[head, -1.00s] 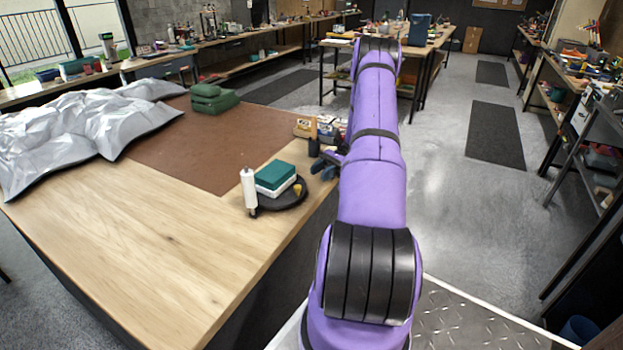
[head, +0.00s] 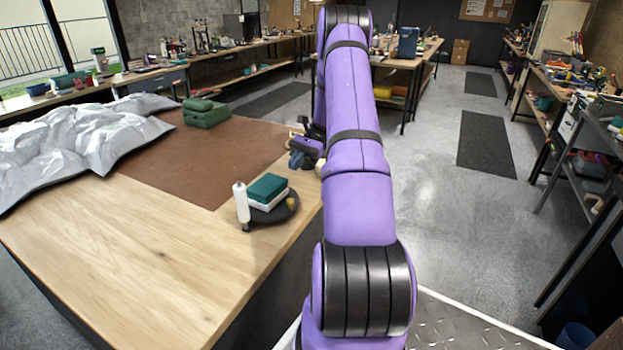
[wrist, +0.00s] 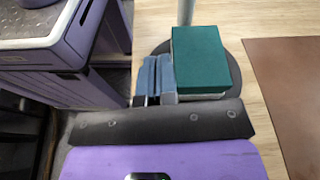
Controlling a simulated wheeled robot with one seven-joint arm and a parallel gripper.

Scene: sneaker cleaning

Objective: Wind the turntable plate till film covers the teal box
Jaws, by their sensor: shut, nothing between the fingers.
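The teal box (head: 267,187) sits on a white block (head: 271,200) on the round dark turntable plate (head: 285,213), near the table's right edge. The wrist view also shows the teal box (wrist: 200,58) and the plate (wrist: 237,52). A white upright film roll (head: 241,203) stands beside the plate's left side; its post shows in the wrist view (wrist: 186,12). A small yellow knob (head: 290,203) is on the plate's right side. I see no film on the box. My gripper (wrist: 158,62) is shut and empty, its fingertips beside the box in the wrist view.
A brown mat (head: 200,160) covers the table's middle. Crumpled silver sheeting (head: 80,150) lies at left and a green case (head: 206,112) at the back. My arm hides part of the table's right edge. The wooden front left area is bare.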

